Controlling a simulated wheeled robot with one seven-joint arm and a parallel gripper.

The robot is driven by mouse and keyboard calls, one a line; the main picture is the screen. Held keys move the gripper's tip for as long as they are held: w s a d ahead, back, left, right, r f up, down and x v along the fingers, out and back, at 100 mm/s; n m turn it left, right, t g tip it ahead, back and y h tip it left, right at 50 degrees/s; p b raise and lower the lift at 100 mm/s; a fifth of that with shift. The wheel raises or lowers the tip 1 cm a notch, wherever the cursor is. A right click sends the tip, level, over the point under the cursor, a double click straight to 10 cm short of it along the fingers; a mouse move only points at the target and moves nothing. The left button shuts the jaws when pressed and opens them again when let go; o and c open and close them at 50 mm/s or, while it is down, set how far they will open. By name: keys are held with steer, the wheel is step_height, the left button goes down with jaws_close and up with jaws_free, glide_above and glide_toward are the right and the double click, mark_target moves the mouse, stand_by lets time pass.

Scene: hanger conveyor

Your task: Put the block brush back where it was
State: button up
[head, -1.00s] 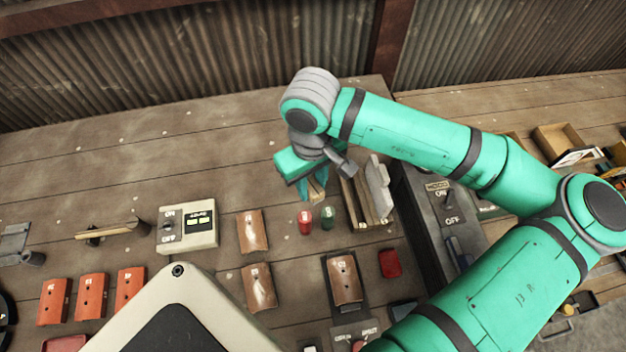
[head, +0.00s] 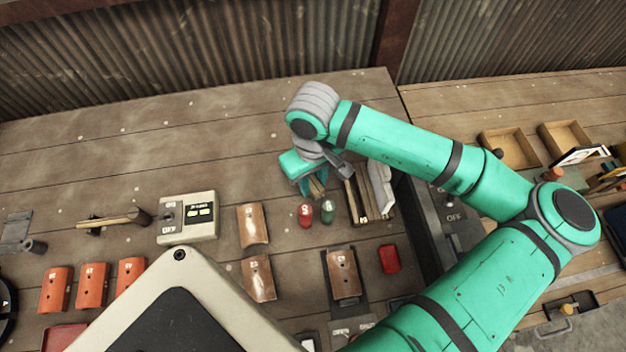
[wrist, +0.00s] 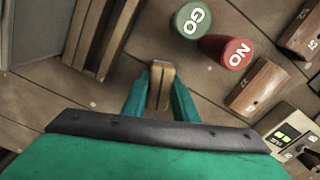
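My gripper (head: 317,188) points down over the bench at the far end of my bent arm. In the wrist view, its two teal fingers (wrist: 160,92) stand on either side of a small wooden block, which looks like the block brush (wrist: 161,80), and appear to press against it. In the head view the block brush (head: 318,187) shows only as a sliver of wood between the fingers. Its bristles are hidden, and I cannot tell whether it touches the bench.
A green GO piece (head: 328,211) and a red NO piece (head: 305,214) stand close in front of my gripper. A slatted wooden holder (head: 365,212) is just right. Curved numbered tiles (head: 252,226) and a switch box (head: 187,217) lie left. Bare bench (head: 170,140) lies behind.

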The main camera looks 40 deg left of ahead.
mark_target(314, 182)
steer(key=o, duration=0.4)
steer(key=shift+o, duration=0.2)
steer(key=shift+r, duration=0.1)
step_height(314, 182, up, 12)
stand_by(0.5)
steer(key=shift+d, duration=0.1)
